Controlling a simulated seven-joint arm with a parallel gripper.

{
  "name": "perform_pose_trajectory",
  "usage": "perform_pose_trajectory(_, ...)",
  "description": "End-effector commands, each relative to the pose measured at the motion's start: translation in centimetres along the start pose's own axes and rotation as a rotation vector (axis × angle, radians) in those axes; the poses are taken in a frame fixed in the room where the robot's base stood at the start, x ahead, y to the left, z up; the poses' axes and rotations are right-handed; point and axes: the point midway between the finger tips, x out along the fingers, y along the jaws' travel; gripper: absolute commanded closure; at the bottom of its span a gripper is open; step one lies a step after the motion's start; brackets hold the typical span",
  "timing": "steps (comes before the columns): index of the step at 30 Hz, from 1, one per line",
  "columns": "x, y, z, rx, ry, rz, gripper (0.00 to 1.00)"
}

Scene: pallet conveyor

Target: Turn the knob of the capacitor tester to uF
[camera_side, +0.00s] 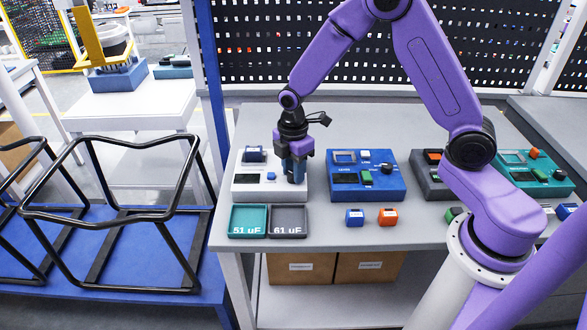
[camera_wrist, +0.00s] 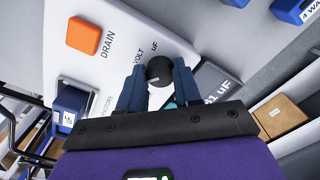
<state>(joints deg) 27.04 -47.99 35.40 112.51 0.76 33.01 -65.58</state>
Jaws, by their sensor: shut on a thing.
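The capacitor tester (camera_side: 240,187) is the white box at the left end of the bench. My gripper (camera_side: 294,178) reaches down over its right side and hides the knob in the side view. In the wrist view the round black knob (camera_wrist: 160,70) sits between the fingertips of my gripper (camera_wrist: 157,76), which is shut on it. The labels "VOLT" and "uF" are printed on the white panel (camera_wrist: 120,70) beside the knob. I cannot make out a pointer mark on the knob, so its setting is unclear. An orange square button (camera_wrist: 83,36) lies near the label "DRAIN".
A teal tray (camera_side: 248,208) marked 51 uF and a grey tray (camera_side: 288,209) marked 61 uF stand in front. A blue tester (camera_side: 396,186) is to the right. A small blue block (camera_side: 354,217) and an orange block (camera_side: 388,216) lie near the front edge.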

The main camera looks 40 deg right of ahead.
Motion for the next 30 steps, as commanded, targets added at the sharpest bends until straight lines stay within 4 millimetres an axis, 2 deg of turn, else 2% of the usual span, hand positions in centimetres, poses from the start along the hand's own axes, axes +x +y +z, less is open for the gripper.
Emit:
perform_pose_trajectory(11, -0.05, -0.02, -0.07, 0.124, 0.003, 0.000, 0.97)
perform_pose_trajectory(30, -0.04, -0.13, -0.09, 0.707, 0.014, 0.000, 0.97)
